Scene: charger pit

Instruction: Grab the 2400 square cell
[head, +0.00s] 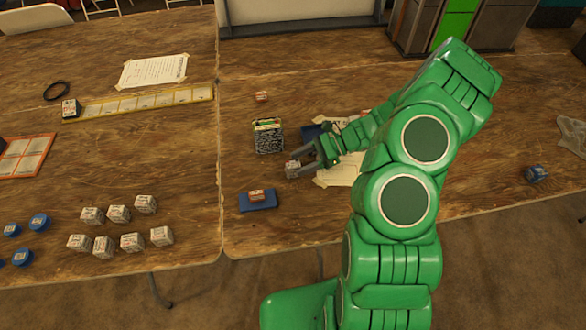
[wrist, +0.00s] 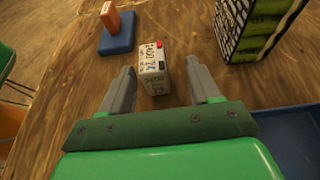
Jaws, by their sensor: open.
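A small white square cell (wrist: 154,62) with handwritten marks and a red spot on top stands on the table between my gripper's fingers in the wrist view. The handwriting is too small to read for certain. In the head view the cell (head: 292,168) shows at the fingertips. My gripper (wrist: 160,85) is open, with one grey finger on each side of the cell and a visible gap on both sides. In the head view my gripper (head: 300,160) reaches in low from the right.
A patterned box with green contents (head: 268,138) stands just behind the cell. A blue pad (head: 258,201) with an orange-and-white block (head: 256,195) lies in front. Several similar white cells (head: 118,213) stand at left. A tray strip (head: 140,104) lies at back left.

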